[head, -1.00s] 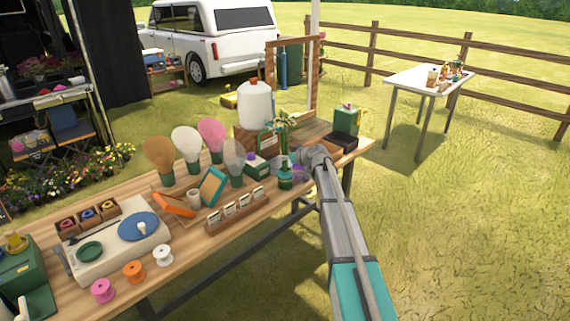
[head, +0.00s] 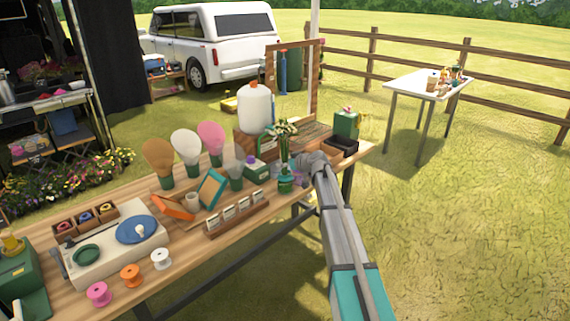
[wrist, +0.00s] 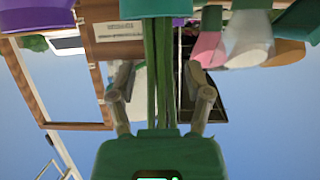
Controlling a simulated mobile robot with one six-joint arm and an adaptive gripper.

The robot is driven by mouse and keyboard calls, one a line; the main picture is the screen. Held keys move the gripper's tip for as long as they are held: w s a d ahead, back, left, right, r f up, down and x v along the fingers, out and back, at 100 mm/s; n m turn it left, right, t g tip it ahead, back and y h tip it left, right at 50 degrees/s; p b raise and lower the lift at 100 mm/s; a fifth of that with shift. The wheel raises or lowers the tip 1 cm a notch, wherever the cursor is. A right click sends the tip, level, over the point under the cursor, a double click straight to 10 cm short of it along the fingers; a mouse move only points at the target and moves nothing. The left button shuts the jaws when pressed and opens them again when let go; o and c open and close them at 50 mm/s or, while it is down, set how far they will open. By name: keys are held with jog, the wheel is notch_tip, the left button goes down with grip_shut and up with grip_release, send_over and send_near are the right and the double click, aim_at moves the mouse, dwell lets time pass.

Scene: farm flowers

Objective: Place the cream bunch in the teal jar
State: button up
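The cream bunch (head: 284,129) stands upright at the right part of the table, pale blooms on top and green stems below. Its stems come down at the teal jar (head: 285,181), apparently inside it; the jar's mouth is too small to see clearly. In the wrist view, which is upside down, the green stems (wrist: 160,75) run to the teal jar (wrist: 168,7) at the top edge. My gripper (wrist: 158,70) has one finger on each side of the stems, with visible gaps. In the head view my gripper (head: 302,168) is right beside the jar.
A white jug (head: 256,107) is behind. A dark tray (head: 342,146) lies to the right. Open grass lies right of the table (head: 195,255).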

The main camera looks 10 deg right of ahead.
jog(key=shift+r, duration=0.1)
dwell(0.3)
jog(key=shift+s+d+r, duration=0.1)
jog(key=shift+s+r, duration=0.05)
jog(key=p+v, duration=0.4)
jog(key=v, duration=0.7)
jog(key=shift+s+d+p, duration=0.2)
jog(key=shift+s+p, duration=0.05)
jog(key=shift+p, duration=0.15)
jog(key=shift+a, duration=0.1)
jog(key=s+a+f+m+g+h, duration=0.1)
jog(key=s+a+f+g, duration=0.2)
jog(key=s, duration=0.5)
jog(key=s+a+f+m+g+h, duration=0.1)
jog(key=s+a+f+g+h, duration=0.2)
jog(key=s, duration=0.6)
jog(key=s+a+f+m+g, duration=0.2)
jog(key=s+f, duration=0.2)
jog(key=s, duration=0.4)
jog(key=s+d+f+m+g+h, duration=0.1)
jog(key=s+m+g+h, duration=0.2)
jog(key=s, duration=0.8)
jog(key=shift+s+d+h, duration=0.2)
jog(key=shift+d+h, duration=0.15)
jog(key=shift+h, duration=0.05)
